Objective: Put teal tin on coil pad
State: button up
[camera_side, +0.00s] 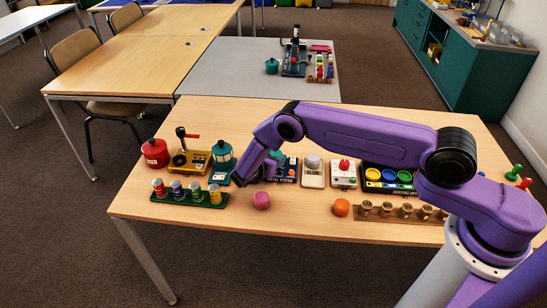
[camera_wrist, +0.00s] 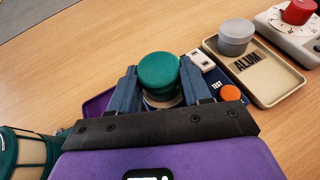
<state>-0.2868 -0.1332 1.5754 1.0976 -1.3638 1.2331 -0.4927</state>
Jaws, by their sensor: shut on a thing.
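The teal tin (camera_wrist: 158,68) is between the two blue fingers of my gripper (camera_wrist: 160,82), which is shut on it. In the side view the tin (camera_side: 276,155) shows partly behind my gripper (camera_side: 268,164). Just below the tin in the wrist view is a pale round rim, apparently the coil pad (camera_wrist: 164,103), on the dark blue metal tester (camera_side: 287,171). The tin and my gripper cover most of the pad. I cannot tell whether the tin touches it or hangs just above.
The tester has an orange button (camera_wrist: 230,93) and a white switch (camera_wrist: 201,61). A tray marked ALUM (camera_wrist: 247,75) holding a grey tin (camera_wrist: 236,37) stands to its right. A teal lantern (camera_side: 222,161) stands close on the left. A pink ball (camera_side: 261,200) lies in front.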

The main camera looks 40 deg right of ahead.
jog(key=o, duration=1.1)
jog(key=shift+f, duration=0.1)
jog(key=shift+c, duration=0.2)
jog(key=shift+s+a+r, duration=0.1)
jog(key=shift+a+r, duration=0.2)
jog(key=v, duration=1.1)
jog(key=shift+a, duration=0.15)
jog(key=shift+s+r, duration=0.1)
